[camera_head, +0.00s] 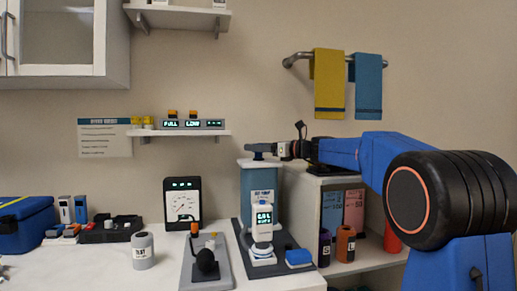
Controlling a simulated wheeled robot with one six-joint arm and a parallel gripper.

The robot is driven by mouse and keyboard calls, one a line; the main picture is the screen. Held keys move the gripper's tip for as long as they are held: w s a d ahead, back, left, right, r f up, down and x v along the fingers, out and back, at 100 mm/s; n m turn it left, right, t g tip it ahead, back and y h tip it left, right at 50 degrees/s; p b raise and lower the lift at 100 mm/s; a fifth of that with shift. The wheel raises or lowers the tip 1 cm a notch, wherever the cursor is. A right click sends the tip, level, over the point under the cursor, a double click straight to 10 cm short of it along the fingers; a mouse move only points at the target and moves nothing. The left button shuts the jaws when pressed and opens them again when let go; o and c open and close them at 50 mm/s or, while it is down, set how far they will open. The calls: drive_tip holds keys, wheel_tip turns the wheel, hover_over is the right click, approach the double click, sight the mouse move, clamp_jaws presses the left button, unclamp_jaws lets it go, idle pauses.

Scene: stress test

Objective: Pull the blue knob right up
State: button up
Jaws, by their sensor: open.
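A white piece with a lit green display (264,218) stands in front of the unit.
A small shelf with lit displays (185,133) hangs behind on the left. A white cabinet (311,205) stands just under my wrist, holding bottles on its right.

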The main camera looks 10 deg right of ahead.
clamp_jaws()
wheel_tip(320, 180, up, 20)
idle(0.7)
drive_tip(key=shift+s+r, duration=0.1)
drive_tip(key=shift+r, duration=0.1)
unclamp_jaws()
drive_tip(key=shift+f, duration=0.15)
drive_tip(key=shift+d, duration=0.1)
drive_tip(key=v, duration=1.7)
